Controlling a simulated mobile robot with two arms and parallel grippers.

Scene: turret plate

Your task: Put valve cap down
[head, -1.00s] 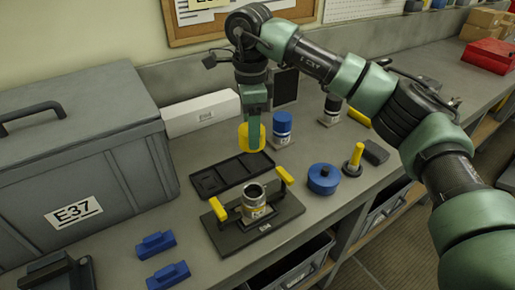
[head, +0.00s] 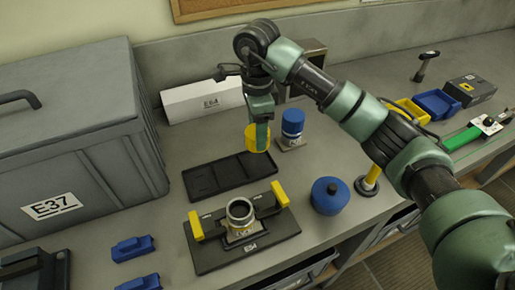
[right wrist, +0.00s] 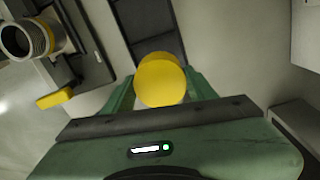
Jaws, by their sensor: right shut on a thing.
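The valve cap, a yellow round piece (head: 251,138), is in my right gripper (head: 262,134). The gripper is shut on it, pointing down over the bench. In the head view the cap appears by the back right end of a black compartment tray (head: 200,183); its height above the bench is hard to tell. In the right wrist view the yellow cap (right wrist: 160,80) sits between the green fingers (right wrist: 158,92), with the dark tray (right wrist: 150,20) beyond it. A threaded metal valve body (head: 240,212) stands in a black fixture (head: 275,240) with yellow clamps. My left gripper is not in view.
A blue-capped bottle (head: 292,125) stands close right of the gripper. A blue round knobbed piece (head: 330,196) and a yellow-handled tool (head: 371,178) are further right. A grey case (head: 75,150) blocks the left. Two blue blocks (head: 132,248) lie at front left.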

